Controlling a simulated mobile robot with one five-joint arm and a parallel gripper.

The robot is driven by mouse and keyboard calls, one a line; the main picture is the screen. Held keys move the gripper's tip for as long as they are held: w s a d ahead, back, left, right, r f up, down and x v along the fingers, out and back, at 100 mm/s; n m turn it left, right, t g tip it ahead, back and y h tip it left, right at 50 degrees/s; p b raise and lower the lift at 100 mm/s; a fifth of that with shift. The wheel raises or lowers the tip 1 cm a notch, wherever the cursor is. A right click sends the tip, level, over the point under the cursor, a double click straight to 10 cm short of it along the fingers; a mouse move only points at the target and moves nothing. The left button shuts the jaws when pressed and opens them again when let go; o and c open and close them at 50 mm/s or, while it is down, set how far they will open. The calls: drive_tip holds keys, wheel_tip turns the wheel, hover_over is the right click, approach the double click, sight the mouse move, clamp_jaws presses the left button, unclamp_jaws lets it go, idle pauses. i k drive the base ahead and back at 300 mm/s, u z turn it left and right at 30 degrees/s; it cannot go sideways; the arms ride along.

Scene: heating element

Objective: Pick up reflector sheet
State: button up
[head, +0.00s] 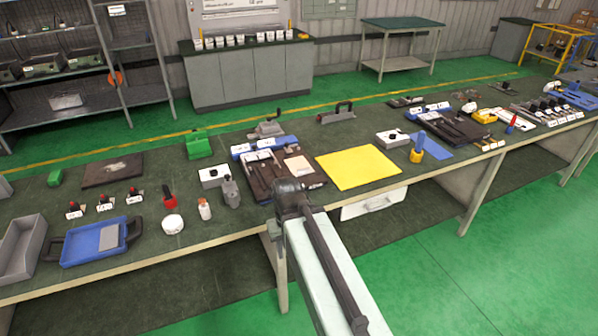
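No sheet in view is clearly marked as the reflector sheet. A flat pale grey plate (110,237) lies on a blue tray with dark handles (75,250) at the bench's left front. A pale pinkish sheet (299,168) lies on a dark open tool case (262,180) near the bench's middle. A flat yellow sheet or mat (358,167) lies to the right of that case. My pale arm rises from the bottom of the head view to a dark joint before the bench's front edge. My gripper is not visible; no fingers show.
The long dark bench (230,232) is crowded. A grey open bin (20,248) stands at its left end. A white round item (172,224), a small bottle (205,209) and a grey tool (231,191) stand near the front edge. Green floor (450,275) in front is clear.

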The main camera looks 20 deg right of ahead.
sight(298, 166)
drive_tip(key=z, duration=0.4)
drive_tip(key=i, duration=1.05)
drive_tip(key=u, duration=1.65)
drive_tip(key=k, duration=0.7)
drive_tip(key=u, duration=0.5)
drive_tip(key=i, duration=1)
